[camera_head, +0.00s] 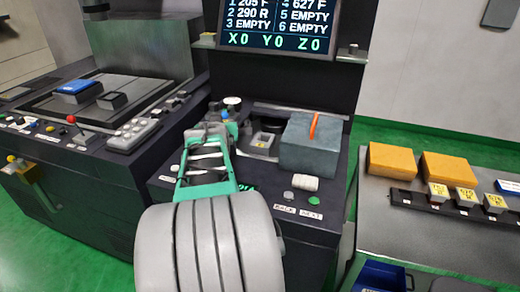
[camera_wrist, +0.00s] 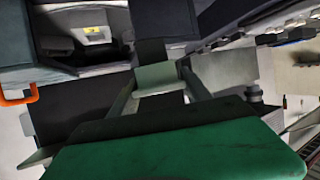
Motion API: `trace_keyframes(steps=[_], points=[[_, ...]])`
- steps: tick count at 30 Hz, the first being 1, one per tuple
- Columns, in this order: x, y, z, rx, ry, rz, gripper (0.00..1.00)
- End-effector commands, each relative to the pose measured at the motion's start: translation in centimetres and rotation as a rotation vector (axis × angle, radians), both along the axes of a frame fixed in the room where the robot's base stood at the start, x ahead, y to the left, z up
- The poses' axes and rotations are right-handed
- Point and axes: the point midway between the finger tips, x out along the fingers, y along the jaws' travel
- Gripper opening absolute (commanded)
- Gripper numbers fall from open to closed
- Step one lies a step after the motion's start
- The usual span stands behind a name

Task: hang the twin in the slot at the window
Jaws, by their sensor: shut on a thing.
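My gripper (camera_head: 208,136) reaches over the console of the dark machine, left of its window (camera_head: 262,152). In the wrist view my gripper (camera_wrist: 158,78) is shut on a pale grey-green piece (camera_wrist: 158,76), with a dark part beyond it. I take this held piece to be the twin; the head view mostly hides it behind my arm. I cannot make out an empty slot.
A blue-grey box with an orange handle (camera_head: 308,150) stands right of the window. BACK and NEXT buttons (camera_head: 300,199) and a white roll (camera_head: 305,183) are in front. A screen (camera_head: 278,27) hangs above. A right-hand bench holds yellow blocks (camera_head: 391,161) and a rack (camera_head: 435,196) of labelled holders.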

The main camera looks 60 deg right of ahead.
Motion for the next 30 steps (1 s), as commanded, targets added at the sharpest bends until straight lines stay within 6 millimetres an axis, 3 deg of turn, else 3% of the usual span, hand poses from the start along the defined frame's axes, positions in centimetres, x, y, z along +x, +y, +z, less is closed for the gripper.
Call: trace_keyframes(steps=[1, 3, 6, 9, 12, 17, 28, 30], points=[[-2.9, -2.8, 0.1, -0.002, -0.003, -0.075, 0.0], [-6.6, -5.8, 0.6, -0.002, -0.006, -0.164, 0.0], [-11.4, -9.1, 1.1, -0.001, -0.01, -0.272, 0.0], [-15.0, -11.1, 1.4, 0.0, -0.011, -0.347, 0.0], [-17.1, -12.1, 1.7, 0.001, -0.013, -0.389, 0.0], [-16.5, -13.2, 1.2, 0.004, -0.011, -0.401, 0.0], [-9.6, -17.1, -2.3, 0.004, -0.011, -0.399, 0.0], [-8.6, -17.7, -4.2, 0.007, -0.008, -0.4, 0.0]])
